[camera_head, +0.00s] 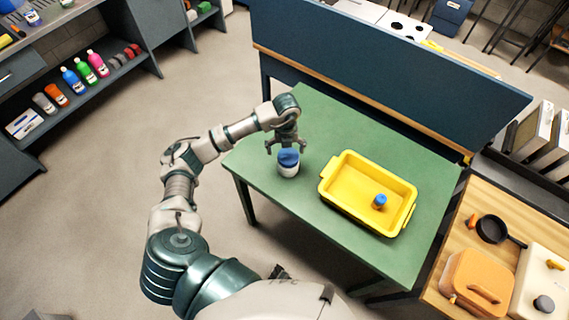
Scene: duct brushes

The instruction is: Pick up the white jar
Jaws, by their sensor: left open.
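The white jar (289,170) with a blue lid stands upright on the green table (330,125), left of the yellow tray. My left gripper (286,148) is open and points down just above the jar's lid, its fingers spread to either side. From this view I cannot tell whether the fingers touch the jar. My right gripper is not in view.
A yellow tray (344,207) on the table holds a small blue-topped object (380,201). A dark blue panel (380,75) stands along the table's back edge. A wooden counter (459,228) with a black pan (492,229) adjoins at the right. Shelves with bottles stand at the left.

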